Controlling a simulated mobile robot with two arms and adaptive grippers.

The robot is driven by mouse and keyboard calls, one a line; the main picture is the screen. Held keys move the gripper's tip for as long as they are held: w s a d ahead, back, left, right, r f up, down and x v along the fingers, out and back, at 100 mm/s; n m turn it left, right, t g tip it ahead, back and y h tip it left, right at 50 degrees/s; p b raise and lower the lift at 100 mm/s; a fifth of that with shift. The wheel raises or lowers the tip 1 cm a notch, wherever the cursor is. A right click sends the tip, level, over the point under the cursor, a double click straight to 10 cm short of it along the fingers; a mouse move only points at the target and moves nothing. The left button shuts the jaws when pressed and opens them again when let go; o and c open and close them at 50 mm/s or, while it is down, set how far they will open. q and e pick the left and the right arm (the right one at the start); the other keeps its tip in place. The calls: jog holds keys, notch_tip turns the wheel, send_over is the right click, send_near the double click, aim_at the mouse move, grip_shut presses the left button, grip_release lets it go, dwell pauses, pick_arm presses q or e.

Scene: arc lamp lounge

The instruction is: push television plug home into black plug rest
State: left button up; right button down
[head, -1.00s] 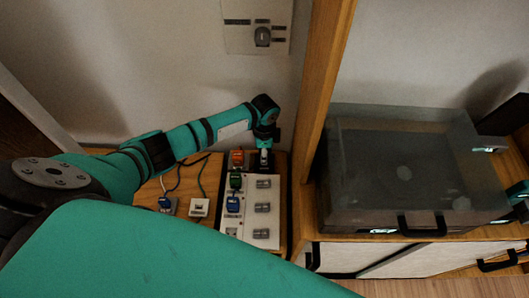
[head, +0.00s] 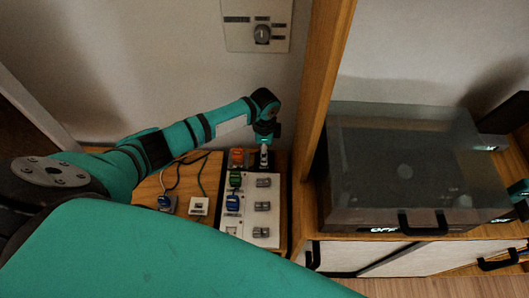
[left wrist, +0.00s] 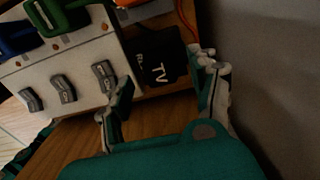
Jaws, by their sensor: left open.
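The television plug, black with white "TV" lettering (left wrist: 160,72), shows in the left wrist view between my fingers. A dark block with smaller lettering (left wrist: 143,50), apparently the black plug rest, is around or under it; both are dark, so I cannot tell how deep the plug sits. My left gripper (left wrist: 165,98) is open, one finger on each side of the plug, with a visible gap on the left. In the head view my left gripper (head: 264,157) points down over the dark rest beside the white strip, largely hiding the plug. Part of my right arm shows at the right edge.
A white socket strip (head: 249,215) with grey switches and green and blue plugs lies close beside. An orange plug (head: 237,157) is just left of the gripper. A wooden post (head: 318,100) and a smoky box (head: 400,165) stand right. The wall is behind.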

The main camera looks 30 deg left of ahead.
pick_arm(q)
notch_tip(320, 180, up, 10)
dwell(0.3)
jog(key=shift+s+f, duration=0.1)
jog(key=shift+f, duration=0.1)
dwell(0.3)
